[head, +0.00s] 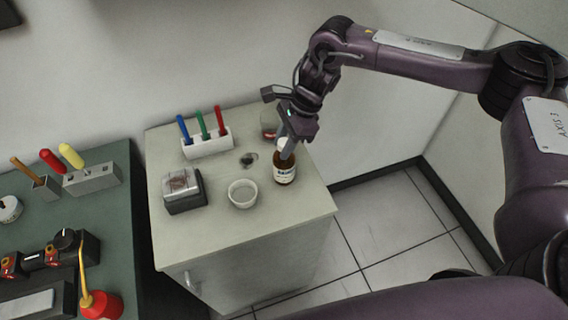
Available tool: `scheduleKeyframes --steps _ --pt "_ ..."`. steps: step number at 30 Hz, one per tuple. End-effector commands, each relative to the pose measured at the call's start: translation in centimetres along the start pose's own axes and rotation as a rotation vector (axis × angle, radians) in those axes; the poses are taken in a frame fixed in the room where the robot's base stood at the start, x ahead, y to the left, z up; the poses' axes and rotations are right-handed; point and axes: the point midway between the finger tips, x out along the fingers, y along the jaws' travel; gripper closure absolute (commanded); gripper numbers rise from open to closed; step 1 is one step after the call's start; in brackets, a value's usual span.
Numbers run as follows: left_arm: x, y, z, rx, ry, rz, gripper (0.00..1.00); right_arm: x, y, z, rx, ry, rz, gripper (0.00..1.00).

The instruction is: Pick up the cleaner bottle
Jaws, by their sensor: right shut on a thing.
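The cleaner bottle (284,172) is a small brown bottle with a pale label and a white top. It stands upright at the right part of the white cabinet top (220,233), or very close above it; I cannot tell which. My right gripper (287,150) comes down from above and is shut on the bottle's upper part, hiding some of it. My left gripper is not in view.
On the cabinet are a white bowl (242,194), a dark box with a pale top (184,191), a white holder (208,143) with coloured tools, and a glass jar (269,124) behind the bottle. A green bench (111,236) with a red oil can (101,306) stands left.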

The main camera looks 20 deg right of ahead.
Motion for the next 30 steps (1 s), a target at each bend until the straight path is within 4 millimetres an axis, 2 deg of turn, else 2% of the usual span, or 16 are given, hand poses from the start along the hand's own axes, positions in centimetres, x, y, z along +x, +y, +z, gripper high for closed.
scheduleKeyframes --steps 1,3,20,26,30 --pt "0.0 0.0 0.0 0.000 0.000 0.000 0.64 0.0 0.0 0.0 0.000 0.001 0.000 0.92" --pt "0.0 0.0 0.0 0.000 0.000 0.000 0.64 0.0 0.0 -0.1 0.001 0.001 0.001 1.00" --pt "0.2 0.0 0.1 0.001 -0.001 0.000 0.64 0.0 0.1 -0.1 0.001 0.002 0.002 1.00" --pt "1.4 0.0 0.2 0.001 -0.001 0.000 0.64 -1.3 -0.1 0.5 -0.001 0.001 -0.003 1.00" --pt "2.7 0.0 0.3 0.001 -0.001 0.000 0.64 -3.0 -0.1 1.3 -0.003 0.000 -0.005 1.00"
